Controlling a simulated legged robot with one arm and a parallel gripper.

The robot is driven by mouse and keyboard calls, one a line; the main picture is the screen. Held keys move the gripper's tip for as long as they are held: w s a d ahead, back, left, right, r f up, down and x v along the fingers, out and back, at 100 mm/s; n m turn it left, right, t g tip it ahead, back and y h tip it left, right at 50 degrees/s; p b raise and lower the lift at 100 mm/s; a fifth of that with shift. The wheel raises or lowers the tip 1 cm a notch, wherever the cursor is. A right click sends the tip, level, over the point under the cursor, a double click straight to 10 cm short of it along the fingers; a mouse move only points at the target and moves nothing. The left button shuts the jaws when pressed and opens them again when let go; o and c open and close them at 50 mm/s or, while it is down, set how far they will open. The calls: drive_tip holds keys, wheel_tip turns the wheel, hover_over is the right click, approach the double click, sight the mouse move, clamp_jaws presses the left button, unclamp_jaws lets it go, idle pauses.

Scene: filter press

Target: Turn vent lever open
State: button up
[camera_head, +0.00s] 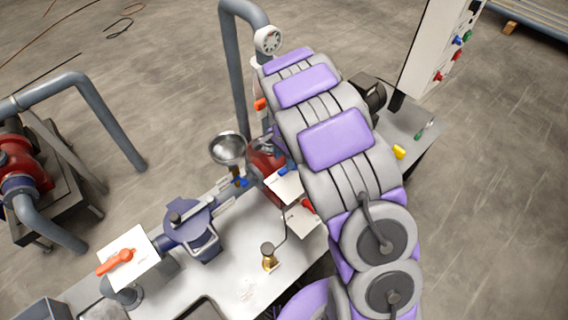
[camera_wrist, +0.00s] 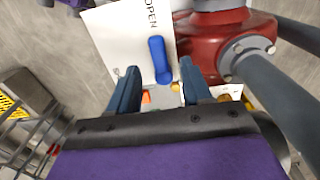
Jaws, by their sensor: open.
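A blue lever (camera_wrist: 160,60) stands in front of a white plate (camera_wrist: 118,40) marked OPEN in the wrist view. Which lever is the vent lever is not labelled in these frames. My gripper (camera_wrist: 161,84) is open, with one dark blue finger on each side of the lever's lower end. I cannot tell whether either finger touches it. The head view shows the blue lever (camera_head: 284,171) small, beside its white plate (camera_head: 281,187). My arm hides most of the gripper there.
A red valve body (camera_wrist: 225,45) with a grey pipe is close on the right in the wrist view. In the head view, a funnel (camera_head: 228,148), a red lever (camera_head: 307,206), a brass fitting (camera_head: 269,258) and an orange-red handle (camera_head: 118,257) are around the bench (camera_head: 240,285).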

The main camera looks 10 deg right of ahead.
sight(283, 168)
wheel_tip(283, 168, up, 12)
drive_tip(key=shift+a+r, duration=0.2)
idle(0.5)
